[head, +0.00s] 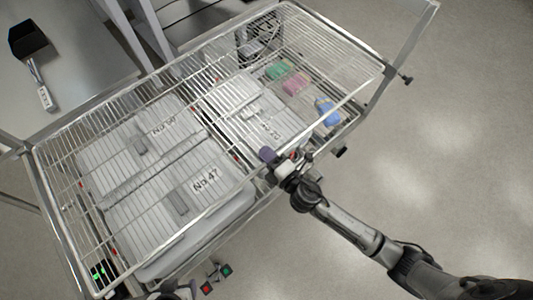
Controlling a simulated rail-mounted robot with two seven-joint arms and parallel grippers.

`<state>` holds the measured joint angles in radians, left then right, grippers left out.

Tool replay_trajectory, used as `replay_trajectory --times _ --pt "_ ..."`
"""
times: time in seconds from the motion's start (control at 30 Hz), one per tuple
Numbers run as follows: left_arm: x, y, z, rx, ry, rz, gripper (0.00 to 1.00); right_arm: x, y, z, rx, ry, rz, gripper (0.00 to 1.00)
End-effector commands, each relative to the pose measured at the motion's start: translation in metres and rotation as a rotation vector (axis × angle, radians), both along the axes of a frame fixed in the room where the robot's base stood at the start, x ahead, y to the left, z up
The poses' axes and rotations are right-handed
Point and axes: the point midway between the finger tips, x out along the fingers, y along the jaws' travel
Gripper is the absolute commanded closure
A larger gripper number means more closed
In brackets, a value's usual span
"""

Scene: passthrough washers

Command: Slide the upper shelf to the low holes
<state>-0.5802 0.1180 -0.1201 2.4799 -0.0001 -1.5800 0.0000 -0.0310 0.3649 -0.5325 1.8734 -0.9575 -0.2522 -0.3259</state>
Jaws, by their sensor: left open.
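The upper shelf (120,187) is a wire grid rack spanning the metal frame, above white containers. One container (220,205) is marked No 47. My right gripper (274,162) is at the front rail of the shelf, right of the middle. Its fingers are small and partly hidden against the wires, so I cannot tell whether they are closed on the rail. My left gripper (172,291) is open at the bottom edge, near the shelf's front left part, and mostly cut off. The low holes cannot be made out.
Green, pink and blue items (294,84) lie under the grid at the right. A red and green button pair (217,280) is in front. A dark-headed tool (30,52) lies on a grey surface at upper left. The floor at right is clear.

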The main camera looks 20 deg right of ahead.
Motion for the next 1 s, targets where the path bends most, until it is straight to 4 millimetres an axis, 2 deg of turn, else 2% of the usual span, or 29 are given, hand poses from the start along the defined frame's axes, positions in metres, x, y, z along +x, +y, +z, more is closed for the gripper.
replay_trajectory --times 0.03,0.2,1.0 --pt "0.0 0.0 0.0 0.0 0.0 0.0 0.39 -0.0001 -0.0001 0.0 0.0 0.0 0.0 0.86" --pt "0.0001 0.0 0.0 0.0 0.0 0.0 0.39 -0.0002 -0.0002 -0.0001 0.0 0.0 0.0 1.0" --pt "0.0001 0.0013 0.0 0.004 -0.001 -0.003 0.39 -0.0001 -0.0003 -0.0001 0.0 0.0 0.0 1.0"
